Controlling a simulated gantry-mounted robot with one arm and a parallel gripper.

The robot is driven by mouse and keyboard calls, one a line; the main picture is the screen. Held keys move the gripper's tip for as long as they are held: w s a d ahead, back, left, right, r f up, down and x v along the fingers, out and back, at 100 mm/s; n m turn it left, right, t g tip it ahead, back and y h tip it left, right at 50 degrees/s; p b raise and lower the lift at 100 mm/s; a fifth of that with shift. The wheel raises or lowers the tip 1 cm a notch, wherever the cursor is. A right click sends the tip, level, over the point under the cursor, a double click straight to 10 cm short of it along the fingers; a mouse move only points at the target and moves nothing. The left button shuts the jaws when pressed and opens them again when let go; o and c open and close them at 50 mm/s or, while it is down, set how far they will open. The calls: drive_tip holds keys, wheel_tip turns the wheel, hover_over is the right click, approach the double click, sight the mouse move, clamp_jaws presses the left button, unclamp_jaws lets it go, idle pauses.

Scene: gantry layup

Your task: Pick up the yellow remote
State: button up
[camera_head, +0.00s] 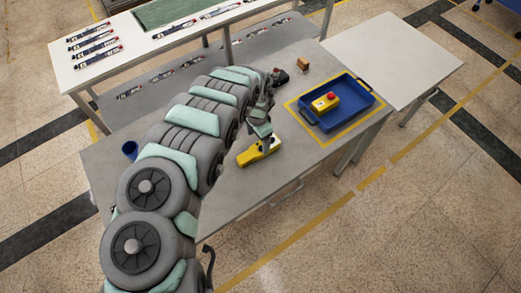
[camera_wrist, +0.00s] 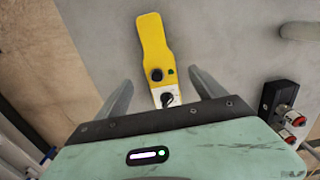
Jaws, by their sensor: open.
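The yellow remote (camera_head: 258,151) lies on the grey table below the end of my arm. In the wrist view the yellow remote (camera_wrist: 154,50) has a long yellow body, a black knob, a small green button and a white end with another dark knob. My gripper (camera_wrist: 160,90) is open, with one finger on each side of the remote's knob end. No contact between fingers and remote shows. In the head view my gripper (camera_head: 262,130) is just above the remote and partly hides it.
A blue tray (camera_head: 358,117) inside a yellow outline holds a yellow box with a red button (camera_head: 326,102). A brown block (camera_head: 302,64) and a dark device with red parts (camera_head: 279,77) stand toward the back.

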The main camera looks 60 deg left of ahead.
sight(261, 146)
drive_tip(key=shift+f, duration=1.2)
drive_tip(key=shift+w+f, duration=0.25)
drive_tip(key=shift+f, duration=0.15)
drive_tip(key=shift+w+f+b, duration=0.15)
drive_tip(key=shift+w+f, duration=0.05)
drive_tip(key=shift+f, duration=0.6)
drive_tip(key=shift+w+f+b, duration=0.15)
drive_tip(key=shift+f, duration=0.6)
drive_tip(key=shift+s+f, duration=0.15)
drive_tip(key=shift+f, duration=0.45)
clamp_jaws()
